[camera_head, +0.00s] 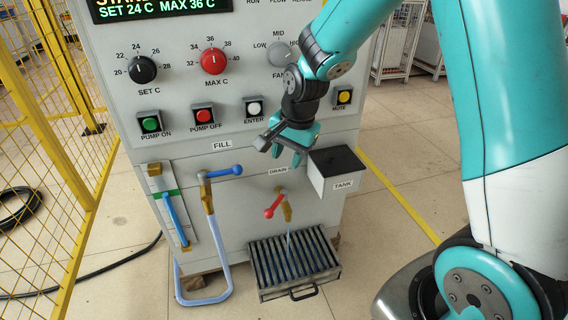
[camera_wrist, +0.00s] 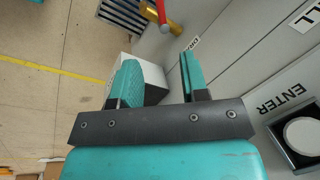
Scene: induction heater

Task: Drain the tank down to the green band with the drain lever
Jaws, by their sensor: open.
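The red drain lever (camera_head: 273,207) sits on a brass tap below the DRAIN label, angled down to the left. A thin bluish stream (camera_head: 289,243) runs from the tap into the floor grate. The sight gauge (camera_head: 157,183) at left has a green band (camera_head: 158,194); the blue column in it tops out at about the band. The white TANK box (camera_head: 329,181) is at right. My gripper (camera_head: 283,151) is open and empty, above the drain lever and left of the TANK box. In the wrist view, the lever (camera_wrist: 161,13) is beyond the open fingers (camera_wrist: 158,78).
The blue fill lever (camera_head: 223,171) is left of my gripper. The slatted drain grate (camera_head: 314,283) lies on the floor below the tap. Buttons and knobs cover the panel above. A yellow fence (camera_head: 75,160) stands at left.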

